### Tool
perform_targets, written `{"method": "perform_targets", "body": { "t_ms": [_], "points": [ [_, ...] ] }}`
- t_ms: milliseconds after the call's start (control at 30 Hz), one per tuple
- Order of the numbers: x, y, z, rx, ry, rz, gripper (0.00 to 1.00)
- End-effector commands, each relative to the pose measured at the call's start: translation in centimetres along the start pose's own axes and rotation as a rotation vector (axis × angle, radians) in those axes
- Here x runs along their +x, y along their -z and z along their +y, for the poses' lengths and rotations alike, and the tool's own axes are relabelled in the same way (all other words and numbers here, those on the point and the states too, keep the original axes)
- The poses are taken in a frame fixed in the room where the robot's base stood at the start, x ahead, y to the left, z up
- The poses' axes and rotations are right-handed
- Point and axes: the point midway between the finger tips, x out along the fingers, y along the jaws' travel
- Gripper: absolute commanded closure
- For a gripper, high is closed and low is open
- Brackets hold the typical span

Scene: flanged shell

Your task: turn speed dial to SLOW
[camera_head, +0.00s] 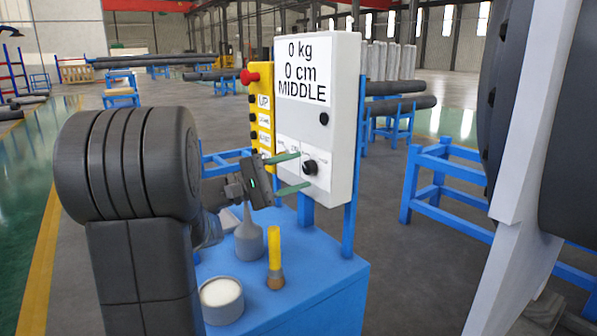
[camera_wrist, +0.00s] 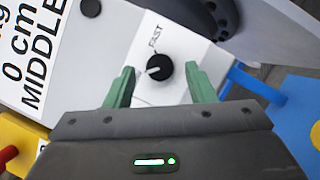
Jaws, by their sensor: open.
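The speed dial (camera_head: 310,167) is a small black round knob low on the front of the white control box (camera_head: 335,110). In the wrist view the dial (camera_wrist: 159,68) has a white pointer mark, and the word FAST shows beside it. The word SLOW cannot be made out. The box display (camera_head: 303,70) reads 0 kg, 0 cm, MIDDLE. My gripper (camera_head: 291,172) is open in front of the box, with its green fingers on either side of the dial. In the wrist view the fingers (camera_wrist: 158,86) stand apart from the knob, with gaps on both sides.
A yellow button panel (camera_head: 262,108) with a red stop button (camera_head: 249,77) stands left of the box. Below, a blue cabinet (camera_head: 330,285) carries a funnel-shaped can (camera_head: 249,240), a yellow-handled brush (camera_head: 274,255) and a round tin (camera_head: 221,298). A large grey flanged structure (camera_head: 525,160) stands at right.

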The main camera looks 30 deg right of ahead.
Motion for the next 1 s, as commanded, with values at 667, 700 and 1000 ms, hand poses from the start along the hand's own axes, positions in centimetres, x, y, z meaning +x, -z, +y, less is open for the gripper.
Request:
{"method": "perform_targets", "body": {
  "t_ms": [667, 700, 1000],
  "points": [
    [-11.6, 0.0, 0.0, -0.001, 0.000, 0.002, 0.50],
    [-11.9, 0.0, -0.1, -0.001, 0.000, 0.001, 0.50],
    [-12.4, 0.0, -0.1, -0.001, 0.000, 0.000, 0.50]
  ]
}}
